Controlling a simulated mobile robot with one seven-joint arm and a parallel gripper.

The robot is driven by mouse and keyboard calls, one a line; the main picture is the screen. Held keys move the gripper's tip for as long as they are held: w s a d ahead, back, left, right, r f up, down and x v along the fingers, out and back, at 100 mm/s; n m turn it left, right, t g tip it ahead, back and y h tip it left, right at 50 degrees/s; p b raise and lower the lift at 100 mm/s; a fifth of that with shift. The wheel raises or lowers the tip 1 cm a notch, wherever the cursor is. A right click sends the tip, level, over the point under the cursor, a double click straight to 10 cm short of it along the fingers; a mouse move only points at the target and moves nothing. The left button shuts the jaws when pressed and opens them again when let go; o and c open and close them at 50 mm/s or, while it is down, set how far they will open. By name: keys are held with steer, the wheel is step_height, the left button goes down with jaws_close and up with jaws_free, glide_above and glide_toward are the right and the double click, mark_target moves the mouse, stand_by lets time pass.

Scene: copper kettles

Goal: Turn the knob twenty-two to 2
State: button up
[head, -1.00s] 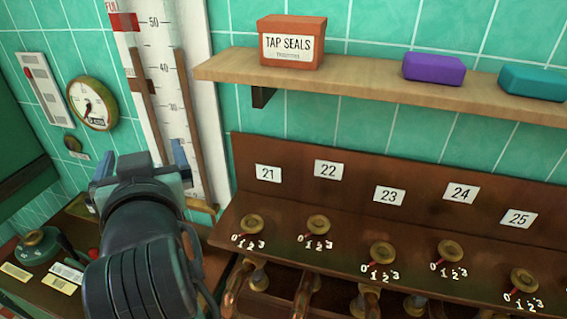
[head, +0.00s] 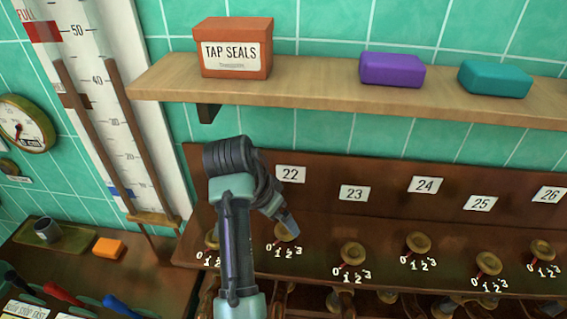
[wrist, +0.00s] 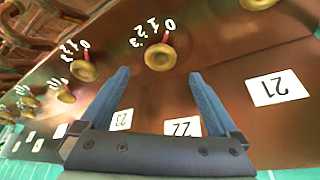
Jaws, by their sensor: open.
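Knob twenty-two (head: 283,234) is a round brass knob on the brown bench, below the white 22 label (head: 290,174), with digits 0 to 3 beside it. In the wrist view knob twenty-two (wrist: 159,56) lies just beyond the fingertips, centred between them, and its red pointer is towards 0. My gripper (wrist: 161,76) is open, with one blue finger on each side, and holds nothing. In the head view my gripper (head: 287,222) is over knob twenty-two and partly covers it. Contact with the knob cannot be told.
Knob 21 (head: 212,240) is close on the left, partly behind my arm; knob 23 (head: 352,254) is on the right. More knobs follow. A wooden shelf (head: 330,100) with a tap seals box (head: 232,48) and purple (head: 392,70) and teal blocks (head: 495,78) overhangs the bench.

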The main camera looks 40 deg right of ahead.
mark_target(285, 229)
steer(key=p+x, duration=0.1)
steer(key=x, duration=0.5)
steer(key=shift+d, duration=0.1)
steer(key=shift+c, duration=0.2)
steer(key=c, duration=1.3)
